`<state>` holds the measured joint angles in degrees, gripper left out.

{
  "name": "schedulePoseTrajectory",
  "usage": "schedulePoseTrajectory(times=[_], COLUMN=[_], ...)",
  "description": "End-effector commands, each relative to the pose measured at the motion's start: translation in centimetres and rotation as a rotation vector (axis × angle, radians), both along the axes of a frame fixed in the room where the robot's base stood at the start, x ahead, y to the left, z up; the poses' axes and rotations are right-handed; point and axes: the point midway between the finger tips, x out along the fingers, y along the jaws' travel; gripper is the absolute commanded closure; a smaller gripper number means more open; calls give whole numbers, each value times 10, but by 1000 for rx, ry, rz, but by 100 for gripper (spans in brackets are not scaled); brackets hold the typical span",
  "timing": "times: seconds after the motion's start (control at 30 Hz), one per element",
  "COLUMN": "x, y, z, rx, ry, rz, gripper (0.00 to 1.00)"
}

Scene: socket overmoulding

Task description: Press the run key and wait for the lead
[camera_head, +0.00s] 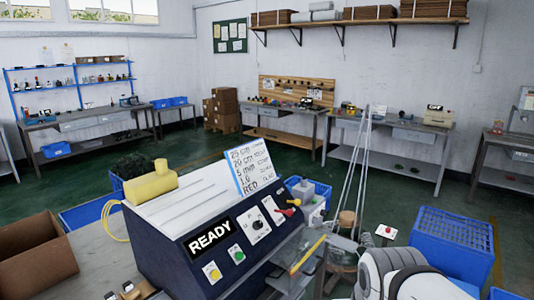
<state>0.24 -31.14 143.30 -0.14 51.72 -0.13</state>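The dark blue machine (165,257) with a sloped white top stands on the bench in the foreground. Its lit display (210,239) reads READY. On its front panel are a yellow key (212,272), a green key (237,254), a black rotary knob (257,225) and small levers, one red-tipped. No label is readable on the keys, so I cannot tell by text which is the run key. No finished lead is discernible. A white rounded arm part (398,272), likely mine, shows at the lower right. My gripper is not discernible.
A handwritten card (250,167) stands behind the panel, listing settings and RED. A yellow cylinder (151,182) sits on the machine's left end. A clear guard with a yellow edge (308,255) is at its right. A cardboard box (35,262) and blue crate (452,240) flank it.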

Motion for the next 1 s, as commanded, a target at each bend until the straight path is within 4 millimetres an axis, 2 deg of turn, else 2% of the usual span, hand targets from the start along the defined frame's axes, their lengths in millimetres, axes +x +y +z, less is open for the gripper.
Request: schedulePoseTrajectory(times=[0.07,0.87,1.0], x=[0,0,0], y=[0,0,0], z=[0,0,0], rx=[0,1,1], ry=[0,0,0], rz=[0,0,0], gripper=[34,100,100])
